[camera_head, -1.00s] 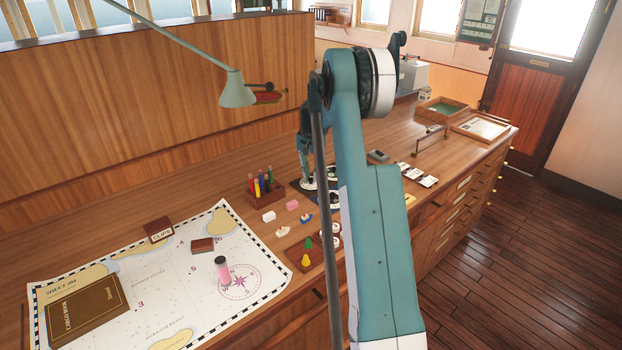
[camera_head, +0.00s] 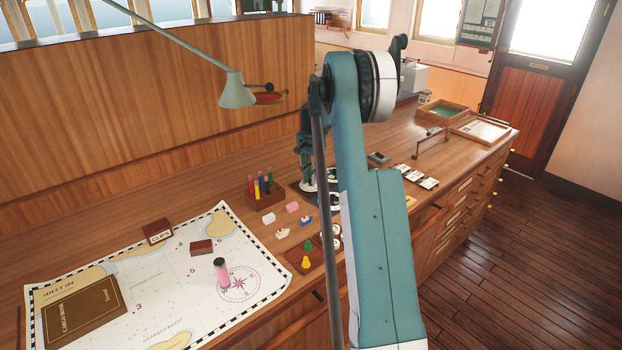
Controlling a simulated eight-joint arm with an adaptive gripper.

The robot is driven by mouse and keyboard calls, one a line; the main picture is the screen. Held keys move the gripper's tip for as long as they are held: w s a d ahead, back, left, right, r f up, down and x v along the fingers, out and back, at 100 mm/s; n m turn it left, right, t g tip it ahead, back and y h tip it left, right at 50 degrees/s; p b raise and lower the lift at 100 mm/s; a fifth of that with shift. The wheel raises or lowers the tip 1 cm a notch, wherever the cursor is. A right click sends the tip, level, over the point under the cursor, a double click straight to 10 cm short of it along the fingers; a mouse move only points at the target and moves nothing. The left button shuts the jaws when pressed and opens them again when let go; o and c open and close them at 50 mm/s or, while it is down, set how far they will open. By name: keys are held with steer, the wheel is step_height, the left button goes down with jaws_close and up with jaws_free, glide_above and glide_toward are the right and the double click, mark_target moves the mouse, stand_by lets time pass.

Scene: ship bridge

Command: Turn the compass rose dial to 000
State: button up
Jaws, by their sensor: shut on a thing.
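A dark panel (camera_head: 295,188) with black-and-white round dials lies on the wooden chart table, left of my upper arm. My gripper (camera_head: 307,178) points down at the dial (camera_head: 309,188) on the panel's left part and is shut on it. The fingers are small in the picture and partly merge with the dial. The dial's figures and pointer are too small to read. My arm hides the right part of the panel.
A pen rack (camera_head: 266,192), small blocks and ship models stand left of the panel. A chart (camera_head: 180,270) with a pink cylinder (camera_head: 222,273) and a brown book (camera_head: 82,310) covers the front left. A lamp (camera_head: 236,92) hangs over the table.

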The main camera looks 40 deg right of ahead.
steer(key=o, duration=0.9)
steer(key=shift+r, duration=0.15)
step_height(320, 180, up, 12)
stand_by(0.3)
stand_by(0.5)
